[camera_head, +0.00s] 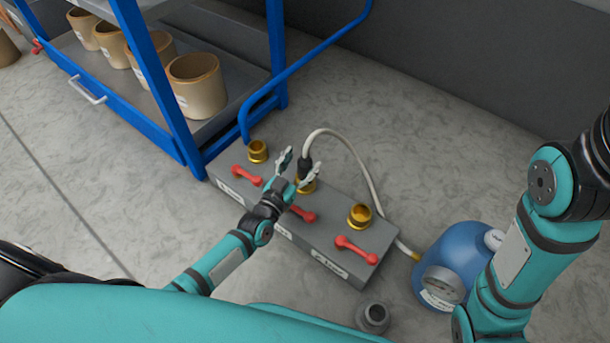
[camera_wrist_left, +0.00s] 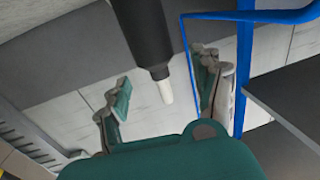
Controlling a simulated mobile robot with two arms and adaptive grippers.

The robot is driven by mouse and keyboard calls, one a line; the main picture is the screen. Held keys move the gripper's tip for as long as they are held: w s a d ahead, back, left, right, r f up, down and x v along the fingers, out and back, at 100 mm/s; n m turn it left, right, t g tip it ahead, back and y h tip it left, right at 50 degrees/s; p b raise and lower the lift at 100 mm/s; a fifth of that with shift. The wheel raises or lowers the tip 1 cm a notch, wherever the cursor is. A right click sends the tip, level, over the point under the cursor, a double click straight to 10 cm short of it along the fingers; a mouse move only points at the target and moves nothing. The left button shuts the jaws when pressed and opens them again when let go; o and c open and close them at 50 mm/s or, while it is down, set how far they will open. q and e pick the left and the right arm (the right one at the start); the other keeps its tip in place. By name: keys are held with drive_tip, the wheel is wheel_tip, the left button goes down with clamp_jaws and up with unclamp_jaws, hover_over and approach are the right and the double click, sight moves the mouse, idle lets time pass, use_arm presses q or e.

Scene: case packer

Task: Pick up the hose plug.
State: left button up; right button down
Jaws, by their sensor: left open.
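The hose plug (camera_head: 304,168) is a black cylinder on the end of a pale hose (camera_head: 350,146). It stands at the middle brass socket (camera_head: 307,186) of the grey valve box (camera_head: 335,235). My left gripper (camera_head: 299,164) is open at the plug, with a finger on either side in the head view. In the left wrist view the black plug (camera_wrist_left: 142,32) comes down from the top between the open fingers, with the pale hose at its end; I see no clear contact. My right arm shows, but its gripper is not in view.
Two other brass sockets, left (camera_head: 258,151) and right (camera_head: 360,215), and red levers (camera_head: 357,250) are on the box. A blue tank (camera_head: 440,270) stands right. A blue-framed rack (camera_head: 160,90) with tan pots is behind left. A small grey round piece (camera_head: 372,318) is in front.

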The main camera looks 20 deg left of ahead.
use_arm(q)
drive_tip(key=shift+w+d+b, duration=0.2)
drive_tip(key=shift+w+b, duration=0.15)
drive_tip(key=shift+w, duration=0.8)
clamp_jaws()
